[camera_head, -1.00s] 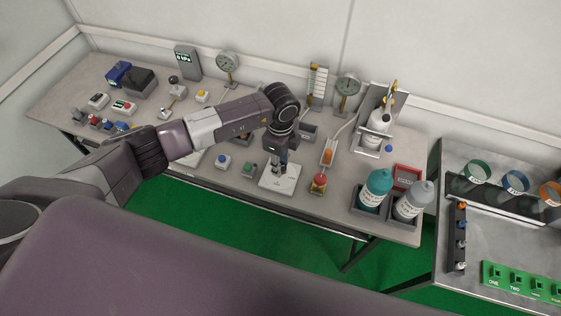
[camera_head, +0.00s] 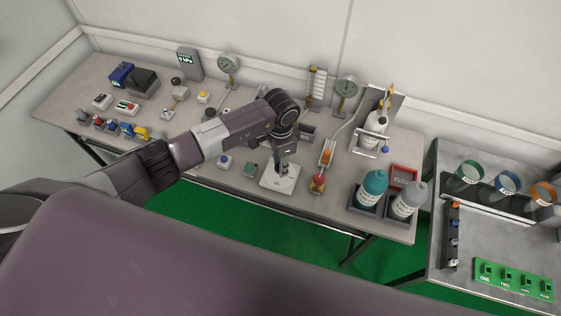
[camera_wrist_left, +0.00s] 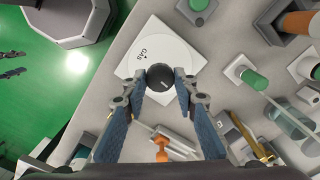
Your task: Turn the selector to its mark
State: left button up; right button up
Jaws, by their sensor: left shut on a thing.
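The selector is a round black knob (camera_wrist_left: 160,77) on a white square plate (camera_wrist_left: 132,68) with a pale dial disc, seen in the left wrist view. The dial bears the word GAS and a small dark mark by it, above and left of the knob. A short pale line on the knob points to the lower right, away from GAS. My left gripper (camera_wrist_left: 161,80) has its fingers on either side of the knob and is shut on it. In the head view the plate (camera_head: 270,184) lies near the bench's front edge under my left gripper (camera_head: 282,178), which hides the knob. My right gripper is not in view.
Teal (camera_head: 374,188) and grey (camera_head: 408,202) bottles stand farther right. Gauges (camera_head: 228,64) line the back.

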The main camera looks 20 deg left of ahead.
pick_arm(q)
jog(key=shift+w+n, duration=0.1)
jog(key=shift+n, duration=0.4)
jog(key=o, duration=1.2)
jog(key=shift+c, duration=0.2)
notch_tip(320, 180, up, 12)
